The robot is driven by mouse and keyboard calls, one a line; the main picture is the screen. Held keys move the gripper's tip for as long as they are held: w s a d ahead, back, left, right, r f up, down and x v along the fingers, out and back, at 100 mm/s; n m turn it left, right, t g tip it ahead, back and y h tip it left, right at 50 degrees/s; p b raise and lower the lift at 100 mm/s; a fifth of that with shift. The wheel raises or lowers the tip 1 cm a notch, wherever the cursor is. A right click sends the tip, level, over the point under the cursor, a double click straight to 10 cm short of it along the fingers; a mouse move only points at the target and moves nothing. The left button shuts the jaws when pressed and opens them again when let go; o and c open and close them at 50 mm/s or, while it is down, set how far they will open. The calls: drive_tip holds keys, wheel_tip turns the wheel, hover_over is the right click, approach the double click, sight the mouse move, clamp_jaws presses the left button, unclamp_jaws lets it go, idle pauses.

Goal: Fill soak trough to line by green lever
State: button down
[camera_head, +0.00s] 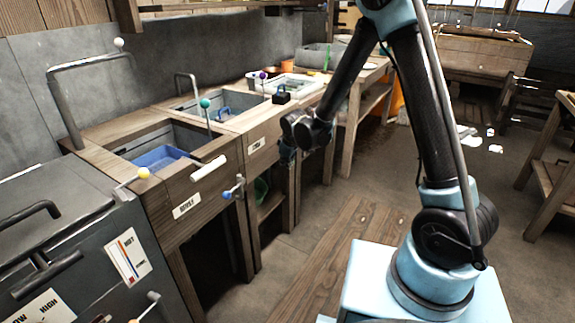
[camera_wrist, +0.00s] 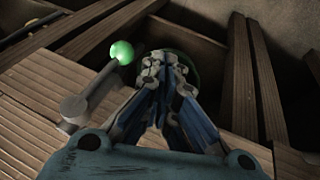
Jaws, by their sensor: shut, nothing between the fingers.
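In the wrist view a bright green ball (camera_wrist: 122,51) sits on the end of a grey lever (camera_wrist: 90,95), beside and left of my fingers. My gripper (camera_wrist: 165,65) is shut and empty, with a visible gap to the ball. In the head view my gripper (camera_head: 287,156) hangs low at the front of the wooden troughs, and its fingertips are hard to make out. A blue-green ball (camera_head: 205,102) stands on a rod at the middle trough (camera_head: 240,118); I cannot tell whether it is the same lever. The trough labels are too small to read surely, and no fill line is visible.
A green container (camera_head: 261,190) sits below the troughs. A dark cabinet (camera_head: 90,245) stands at the left. Floor (camera_head: 300,270) in front is clear.

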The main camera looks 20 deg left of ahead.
drive_tip(key=s+r, duration=0.5)
drive_tip(key=s, duration=0.5)
drive_tip(key=shift+d, duration=0.4)
drive_tip(key=shift+w+r, duration=0.1)
